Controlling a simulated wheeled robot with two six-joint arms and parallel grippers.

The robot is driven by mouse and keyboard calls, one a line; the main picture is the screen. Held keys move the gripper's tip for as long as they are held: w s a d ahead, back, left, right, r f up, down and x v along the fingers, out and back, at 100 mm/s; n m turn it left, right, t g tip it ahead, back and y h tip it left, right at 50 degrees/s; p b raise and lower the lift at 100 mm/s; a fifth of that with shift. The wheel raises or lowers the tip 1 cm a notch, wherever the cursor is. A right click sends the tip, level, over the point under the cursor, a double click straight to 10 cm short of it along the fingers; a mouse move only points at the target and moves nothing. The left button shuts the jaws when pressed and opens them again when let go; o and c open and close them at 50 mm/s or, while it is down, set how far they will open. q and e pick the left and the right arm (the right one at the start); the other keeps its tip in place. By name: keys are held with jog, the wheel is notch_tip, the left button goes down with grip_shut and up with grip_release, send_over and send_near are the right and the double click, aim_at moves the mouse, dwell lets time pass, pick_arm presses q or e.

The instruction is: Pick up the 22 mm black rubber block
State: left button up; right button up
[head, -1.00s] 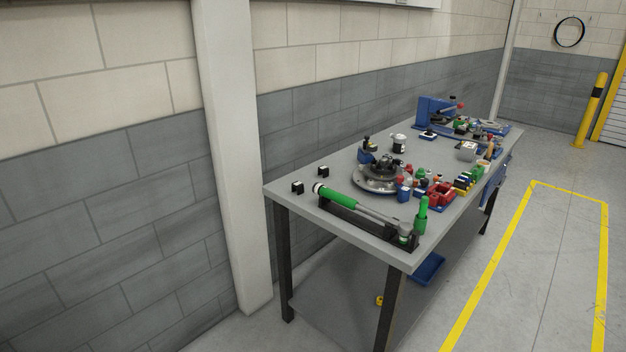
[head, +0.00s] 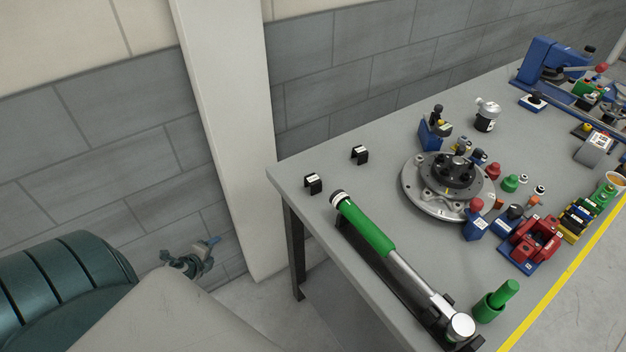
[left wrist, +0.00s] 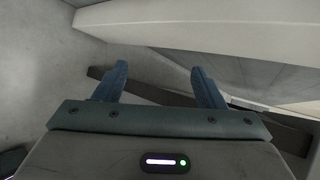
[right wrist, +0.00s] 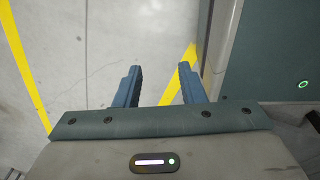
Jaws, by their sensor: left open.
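Two small black blocks with white labels stand on the grey workbench near its back left corner in the head view. One block (head: 313,186) is nearer the left edge; the other block (head: 360,155) is farther back. Their labels are too small to read, so I cannot tell which is the 22 mm one. My left gripper (head: 207,245) is left of the bench, apart from both blocks. In the left wrist view its jaws (left wrist: 159,72) are open and empty. My right gripper (right wrist: 160,78) shows only in its wrist view, open and empty above the floor.
The bench top (head: 300,208) is bare around the blocks. A green-handled torque tool (head: 368,228) lies in a black cradle nearby. A round metal fixture (head: 425,195) stands right of it, with several small parts beyond. A pale column (head: 225,130) rises behind the bench corner.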

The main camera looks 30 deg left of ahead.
pick_arm(q)
jog(key=w+d+r+m+t+h, duration=0.1)
jog(key=w+d+r+m+h, duration=0.1)
jog(key=w+r+m, duration=0.45)
jog(key=w+d+r+m+t+h, duration=0.1)
jog(key=w+r+m+t, duration=0.15)
jog(key=r, duration=0.65)
jog(key=m+g+h+b, duration=0.1)
jog(key=m+h, duration=0.5)
jog(key=m, duration=0.9)
send_near(309, 180)
jog(key=shift+w+f, duration=0.65)
jog(key=shift+w, duration=0.3)
jog(key=shift+b+x, duration=0.3)
jog(key=shift+x, duration=0.5)
jog(key=shift+w+d+f+p, duration=0.15)
jog(key=shift+w+d+p, duration=0.15)
jog(key=shift+w+d, duration=0.35)
jog(key=shift+w+d+f+p, duration=0.15)
jog(key=shift+w+d+p, duration=0.2)
jog(key=shift+w, duration=0.45)
jog(key=shift+x, duration=0.9)
jog(key=shift+s+g, duration=0.1)
jog(key=shift+g, duration=0.15)
pick_arm(e)
jog(key=shift+s+d+f, duration=0.15)
jog(key=shift+s+d, duration=0.15)
jog(key=shift+s, duration=0.25)
